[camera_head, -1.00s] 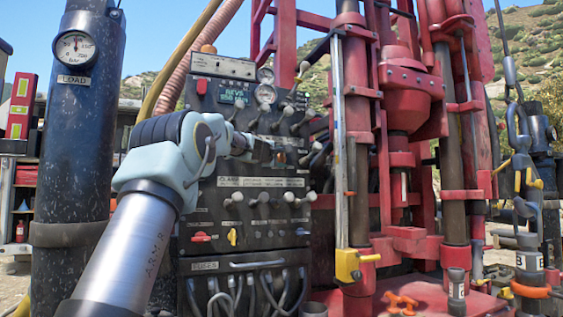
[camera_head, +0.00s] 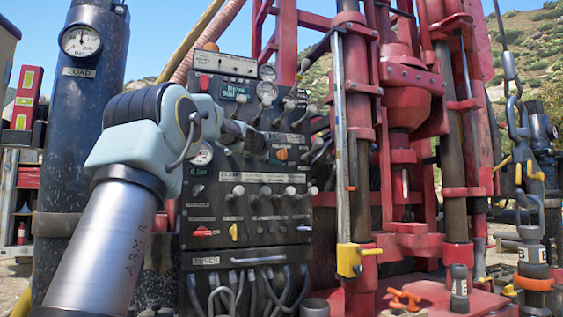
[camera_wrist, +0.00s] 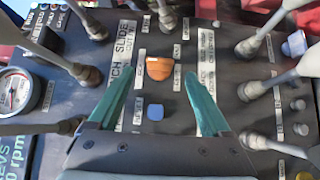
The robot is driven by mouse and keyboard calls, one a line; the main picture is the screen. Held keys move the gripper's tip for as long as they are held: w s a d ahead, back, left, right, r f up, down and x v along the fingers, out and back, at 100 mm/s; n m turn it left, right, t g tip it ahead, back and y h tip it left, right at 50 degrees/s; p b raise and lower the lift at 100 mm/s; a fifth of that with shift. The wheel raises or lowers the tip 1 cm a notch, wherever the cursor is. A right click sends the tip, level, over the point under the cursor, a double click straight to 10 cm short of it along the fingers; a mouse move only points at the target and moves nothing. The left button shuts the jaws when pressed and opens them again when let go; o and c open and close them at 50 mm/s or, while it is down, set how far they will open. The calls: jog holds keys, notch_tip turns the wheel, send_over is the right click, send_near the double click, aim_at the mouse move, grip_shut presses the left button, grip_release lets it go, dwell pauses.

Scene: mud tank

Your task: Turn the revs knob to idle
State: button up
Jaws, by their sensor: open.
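An orange knob (camera_wrist: 160,68) sits on the dark control panel in the wrist view, between my two teal fingers; I cannot read a label naming it as the revs knob. In the head view an orange knob (camera_head: 282,154) shows just right of my gripper (camera_head: 255,140). My gripper (camera_wrist: 158,77) is open, with one fingertip on each side of the orange knob in the picture. I cannot tell how deep the fingers reach or whether they touch it. A lit revs display (camera_head: 238,91) is at the panel's upper part; its digits are blurred.
Several levers with pale knobs crowd the panel around the gripper, such as one at the wrist view's right (camera_wrist: 250,90). A blue button (camera_wrist: 155,112) lies between the fingers, nearer the palm. A round gauge (camera_wrist: 14,92) is at left. The red drill rig (camera_head: 405,100) stands right.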

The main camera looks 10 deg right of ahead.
jog(key=b+v, duration=0.2)
jog(key=v, duration=0.3)
jog(key=shift+s+a, duration=0.2)
jog(key=shift+s, duration=0.15)
